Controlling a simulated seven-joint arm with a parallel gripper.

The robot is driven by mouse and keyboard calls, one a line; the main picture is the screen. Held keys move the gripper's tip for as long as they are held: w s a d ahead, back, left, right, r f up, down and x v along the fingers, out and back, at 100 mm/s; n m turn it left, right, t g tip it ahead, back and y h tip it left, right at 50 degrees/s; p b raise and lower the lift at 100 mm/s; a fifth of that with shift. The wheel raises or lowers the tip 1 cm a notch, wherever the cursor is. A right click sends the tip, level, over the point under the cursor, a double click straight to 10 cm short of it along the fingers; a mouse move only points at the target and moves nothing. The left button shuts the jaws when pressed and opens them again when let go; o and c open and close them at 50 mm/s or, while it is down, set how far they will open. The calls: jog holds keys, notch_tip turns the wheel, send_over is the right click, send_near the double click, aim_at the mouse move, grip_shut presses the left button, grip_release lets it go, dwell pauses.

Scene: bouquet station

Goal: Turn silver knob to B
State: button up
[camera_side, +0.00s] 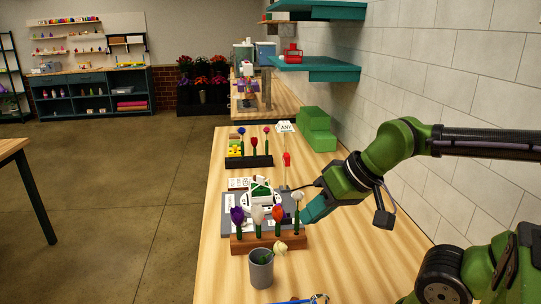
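A grey device (237,231) with white panels lies on the wooden table, behind a wooden rack of flowers. A rounded white part with a green and white piece (261,189) on top sits on the device. I cannot make out a silver knob or a letter B at this size; flowers and my gripper cover part of the device. My gripper (304,217) has teal fingers and reaches in from the right, at the device's right edge behind the white flower. I cannot tell whether it touches anything or how far its fingers are apart.
The wooden rack (268,242) holds purple, white and orange flowers close in front. A grey cup (261,270) with a pale flower stands nearer. A dark rack (249,161), green stepped block (316,129) and "ANY" sign (285,127) are behind.

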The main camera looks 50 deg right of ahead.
jog(key=shift+o, duration=1.2)
jog(key=shift+w+f, duration=0.1)
jog(key=shift+f, duration=0.25)
jog(key=o, duration=0.5)
jog(key=w, duration=0.1)
jog(key=w+g, duration=0.1)
jog(key=w+d, duration=0.1)
jog(key=shift+f+m, duration=0.3)
jog(key=shift+f, duration=0.05)
jog(key=shift+o, duration=0.8)
jog(key=w+d+m+g, duration=0.2)
jog(key=w+d+m, duration=0.1)
jog(key=w, duration=0.5)
jog(key=shift+w+d+r, duration=0.15)
jog(key=shift+w+d, duration=0.15)
jog(key=shift+w, duration=0.05)
jog(key=w+d+f+m+g+h, duration=0.15)
jog(key=w+d+m, duration=0.25)
jog(key=w+m, duration=0.5)
jog(key=w+d+f+m+g+h, duration=0.1)
jog(key=w+d+f+m+g, duration=0.25)
jog(key=w+m, duration=0.6)
jog(key=shift+n+t, duration=0.45)
jog(key=shift+t, duration=0.15)
jog(key=f, duration=1.5)
jog(key=shift+w+d+f, duration=0.1)
jog(key=shift+w+d, duration=0.25)
jog(key=shift+w, duration=0.05)
jog(key=c, duration=1)
